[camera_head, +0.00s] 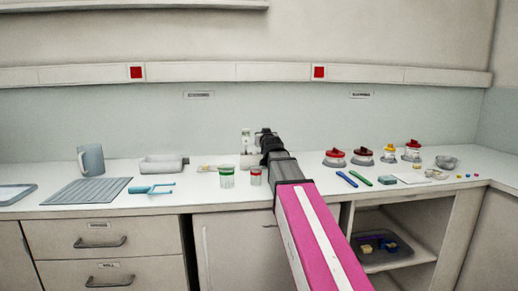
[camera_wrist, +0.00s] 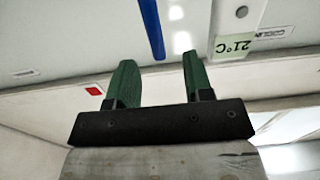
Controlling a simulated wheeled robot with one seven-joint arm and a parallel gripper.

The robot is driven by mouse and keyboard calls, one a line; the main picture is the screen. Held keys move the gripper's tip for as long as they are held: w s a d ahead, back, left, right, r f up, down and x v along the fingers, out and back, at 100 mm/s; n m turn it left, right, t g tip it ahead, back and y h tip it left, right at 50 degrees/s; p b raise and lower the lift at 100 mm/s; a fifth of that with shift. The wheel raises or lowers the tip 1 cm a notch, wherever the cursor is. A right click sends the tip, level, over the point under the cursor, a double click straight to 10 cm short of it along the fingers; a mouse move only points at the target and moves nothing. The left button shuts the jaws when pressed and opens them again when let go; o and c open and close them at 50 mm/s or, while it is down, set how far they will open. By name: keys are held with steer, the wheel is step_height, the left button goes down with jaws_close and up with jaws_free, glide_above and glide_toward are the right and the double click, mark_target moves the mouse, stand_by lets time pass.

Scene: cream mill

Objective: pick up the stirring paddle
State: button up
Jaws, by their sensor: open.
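A slim blue stick (camera_head: 346,179) and a slim green stick (camera_head: 360,177) lie on the white counter, right of my arm. Either could be the stirring paddle; I cannot tell which. My gripper (camera_head: 267,142) is above the counter near its back, left of both sticks; its fingertips are not clear in the head view. In the wrist view my gripper (camera_wrist: 155,72) is open, with two green fingers apart and nothing between them. A long blue strip (camera_wrist: 152,28) shows beyond the fingers and is cut off by the top edge.
A green-banded cup (camera_head: 227,177) and a smaller red-topped cup (camera_head: 256,176) stand left of my arm. Further left are a blue forked tool (camera_head: 152,188), a ribbed mat (camera_head: 88,191) and a grey jug (camera_head: 91,160). Several lidded jars (camera_head: 362,156) stand behind the sticks.

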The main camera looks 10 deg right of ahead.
steer(key=w, duration=0.7)
steer(key=shift+f, duration=0.15)
steer(key=shift+d, duration=0.1)
jaws_close()
